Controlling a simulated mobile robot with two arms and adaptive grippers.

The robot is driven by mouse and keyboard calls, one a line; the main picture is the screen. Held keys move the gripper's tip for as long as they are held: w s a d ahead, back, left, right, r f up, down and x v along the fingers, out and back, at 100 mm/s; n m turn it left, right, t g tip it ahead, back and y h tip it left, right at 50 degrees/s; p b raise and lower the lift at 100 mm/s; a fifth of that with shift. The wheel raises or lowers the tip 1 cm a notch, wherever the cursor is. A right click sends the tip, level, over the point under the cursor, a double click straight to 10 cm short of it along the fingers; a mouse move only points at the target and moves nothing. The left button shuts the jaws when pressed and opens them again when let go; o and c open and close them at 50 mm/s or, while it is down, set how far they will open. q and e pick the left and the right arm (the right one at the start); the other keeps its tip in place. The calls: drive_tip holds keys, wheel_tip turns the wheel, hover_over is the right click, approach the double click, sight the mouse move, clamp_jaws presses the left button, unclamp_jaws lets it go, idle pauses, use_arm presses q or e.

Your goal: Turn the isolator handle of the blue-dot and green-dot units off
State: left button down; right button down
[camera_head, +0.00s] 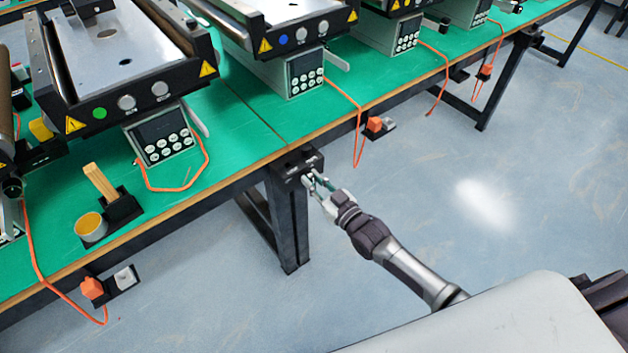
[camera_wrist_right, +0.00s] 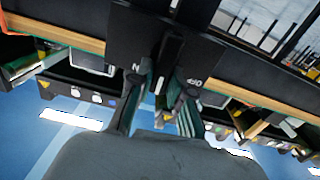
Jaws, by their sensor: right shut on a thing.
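The green-dot unit (camera_head: 84,92) stands on the green bench at the left, with its green dot on the front. The blue-dot unit (camera_head: 270,38) stands farther back to the right. A black isolator box (camera_head: 297,164) sits at the bench's front edge between them. My right gripper (camera_head: 313,181) is at the front of this box. In the right wrist view, the gripper (camera_wrist_right: 163,84) is shut on a black isolator handle (camera_wrist_right: 168,58), a finger on each side. An OFF label shows at its right and a partly hidden label ending in N at its left. My left gripper is out of view.
The green bench (camera_head: 235,125) has a wooden front edge and dark legs. Orange cables hang over it to orange plugs (camera_head: 92,288). The floor (camera_head: 420,170) in front is clear.

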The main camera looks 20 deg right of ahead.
drive_tip(key=n+b, duration=0.1)
drive_tip(key=n, duration=0.4)
drive_tip(key=a+f+n+b, duration=0.1)
drive_tip(key=n, duration=0.5)
drive_tip(key=n+b, duration=0.1)
drive_tip(key=n, duration=0.5)
drive_tip(key=shift+s+a+f, duration=0.15)
drive_tip(key=shift+s+f, duration=0.1)
drive_tip(key=shift+f, duration=0.1)
drive_tip(key=shift+n, duration=0.3)
drive_tip(key=c, duration=1.1)
unclamp_jaws()
drive_tip(key=v, duration=1.2)
drive_tip(key=shift+r, duration=0.1)
